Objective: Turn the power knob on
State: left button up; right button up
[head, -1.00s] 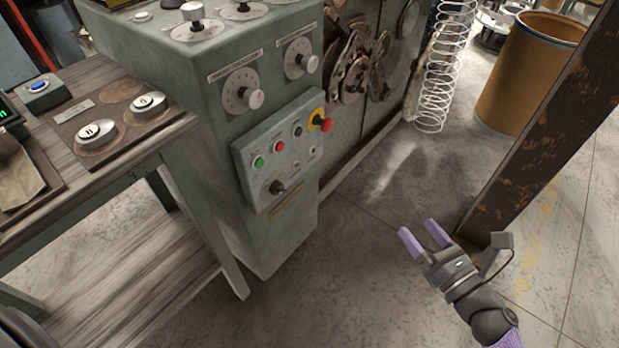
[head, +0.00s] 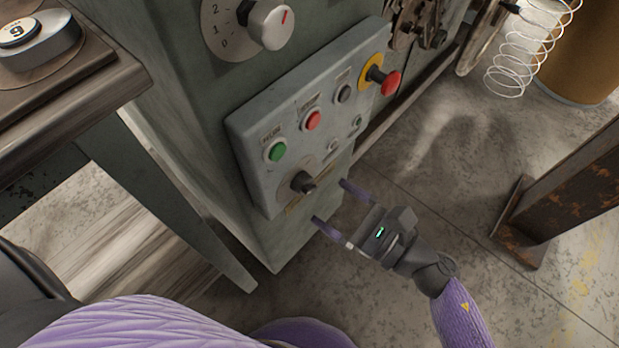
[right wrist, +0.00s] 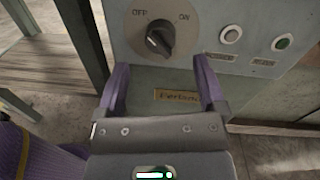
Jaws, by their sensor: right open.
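The power knob (head: 302,182) is a dark knob on a round plate at the lower left of the grey control panel (head: 245,125). In the right wrist view the knob (right wrist: 160,38) sits between the words OFF on the left and ON on the right. I cannot tell surely which word it points to. My right gripper (head: 331,202) is open and empty, its purple fingers toward the panel, just below and right of the knob. In the right wrist view the open fingers (right wrist: 162,68) frame the area below the knob, apart from it. My left gripper is not in view.
On the panel are a green button (head: 276,151), a red button (head: 311,120), a black button (head: 343,92) and a red emergency stop (head: 385,80). A numbered dial (head: 265,22) is above. A wooden-topped table (head: 110,85) stands left; a rusty post (head: 570,190) stands right.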

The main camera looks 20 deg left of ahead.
aim_at(313, 190)
jog(key=x, duration=0.5)
jog(key=shift+a+b, duration=0.1)
jog(key=shift+b, duration=0.25)
grip_shut()
